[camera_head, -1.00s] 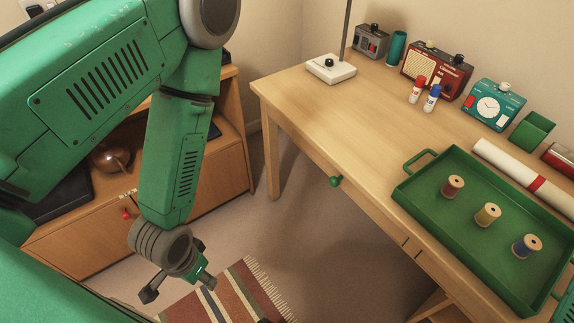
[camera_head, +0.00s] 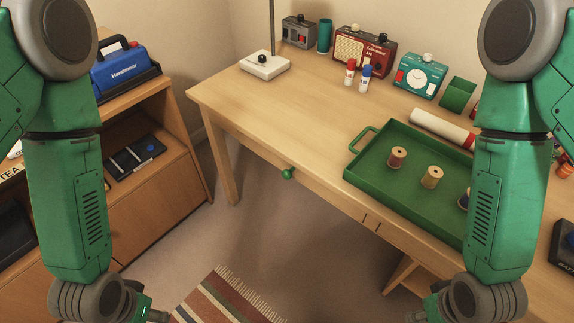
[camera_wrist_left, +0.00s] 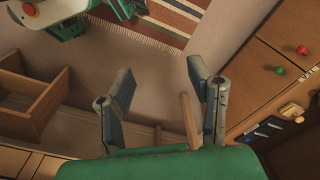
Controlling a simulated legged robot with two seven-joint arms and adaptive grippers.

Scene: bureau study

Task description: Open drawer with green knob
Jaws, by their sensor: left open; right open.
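A green knob (camera_head: 288,173) sticks out from the front of the wooden desk (camera_head: 240,95), on a drawer that looks shut. My left gripper (camera_head: 150,313) is at the bottom edge of the head view, left of and below the knob, apart from it. In the left wrist view its two fingers (camera_wrist_left: 160,68) are spread, with nothing held. That view also shows a green ball knob (camera_wrist_left: 279,70) and a red knob (camera_wrist_left: 302,49) on a wooden front at right. My right gripper (camera_head: 428,311) is at the bottom, partly cut off, open, right of the desk knob.
A green tray (camera_head: 358,173) with thread spools (camera_head: 397,157) stands on the desk. A lamp base (camera_head: 265,66), radio (camera_head: 364,50) and clock (camera_head: 419,76) are farther back. A wooden cabinet (camera_head: 165,190) stands at left. A striped rug (camera_head: 228,298) lies on the open floor.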

